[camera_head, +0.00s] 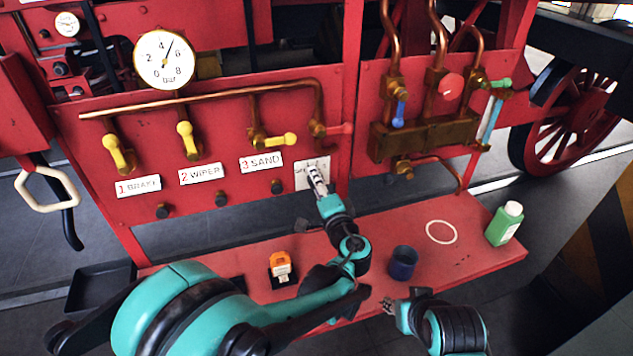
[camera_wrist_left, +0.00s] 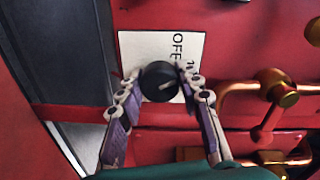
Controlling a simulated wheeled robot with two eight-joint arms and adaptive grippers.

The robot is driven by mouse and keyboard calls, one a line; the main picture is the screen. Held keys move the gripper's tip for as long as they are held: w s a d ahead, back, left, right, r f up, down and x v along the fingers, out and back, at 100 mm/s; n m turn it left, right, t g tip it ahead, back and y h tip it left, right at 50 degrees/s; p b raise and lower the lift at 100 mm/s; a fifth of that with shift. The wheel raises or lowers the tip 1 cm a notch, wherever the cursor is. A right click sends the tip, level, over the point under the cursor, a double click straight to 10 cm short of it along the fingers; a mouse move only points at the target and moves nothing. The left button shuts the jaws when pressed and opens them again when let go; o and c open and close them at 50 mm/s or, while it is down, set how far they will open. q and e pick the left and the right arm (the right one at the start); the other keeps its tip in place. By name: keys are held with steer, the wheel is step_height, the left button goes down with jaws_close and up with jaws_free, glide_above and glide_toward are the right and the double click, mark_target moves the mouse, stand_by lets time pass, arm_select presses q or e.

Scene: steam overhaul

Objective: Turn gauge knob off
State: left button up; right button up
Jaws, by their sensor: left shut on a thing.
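The black gauge knob (camera_wrist_left: 158,80) sits on a white label plate (camera_wrist_left: 146,45) on the red panel. The plate reads OFF, with other lettering partly hidden by a finger. A short pale mark shows on the knob's face. My left gripper (camera_wrist_left: 159,76) has one finger on each side of the knob and is shut on it. In the head view the left gripper (camera_head: 316,180) covers the knob and much of its plate (camera_head: 301,176). My right gripper (camera_head: 388,304) is low over the bench's front edge, away from the panel; its fingers are too small to read.
A round pressure gauge (camera_head: 164,60) and yellow-handled valves (camera_head: 187,140) are left of the knob. A red-handled valve (camera_head: 338,130) is just above it. The red bench (camera_head: 340,245) holds a dark cup (camera_head: 403,263), a green bottle (camera_head: 504,224) and an orange-topped item (camera_head: 281,266).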

arm_select(q)
steer(key=n, duration=0.6)
steer(key=shift+f, duration=0.1)
stand_by(0.6)
steer(key=o, duration=1.2)
steer(key=shift+c, duration=0.2)
steer(key=v, duration=0.7)
steer(key=shift+s, duration=0.3)
